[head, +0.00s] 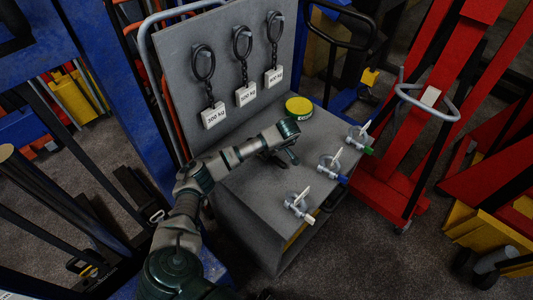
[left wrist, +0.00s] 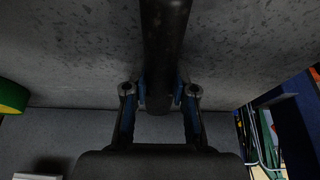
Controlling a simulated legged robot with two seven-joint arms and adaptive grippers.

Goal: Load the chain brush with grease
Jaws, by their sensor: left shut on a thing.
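My left gripper (head: 291,154) is low over the grey trolley top, just below the grease tin in the head view. In the left wrist view its two blue-padded fingers (left wrist: 160,97) are shut on a dark cylindrical handle (left wrist: 166,40). Whether a brush head is on the handle is hidden. The grease tin (head: 298,108), with a yellow-green lid, stands on the trolley top; its green and yellow side shows at the left edge of the left wrist view (left wrist: 12,97). My right gripper is not in view.
The trolley (head: 250,190) carries several grey shackles with white pins along its right edge, including one with a blue end (head: 330,168). Tagged chains (head: 243,60) hang on its upright board. Red jack frames (head: 420,110) stand right; blue frames stand left.

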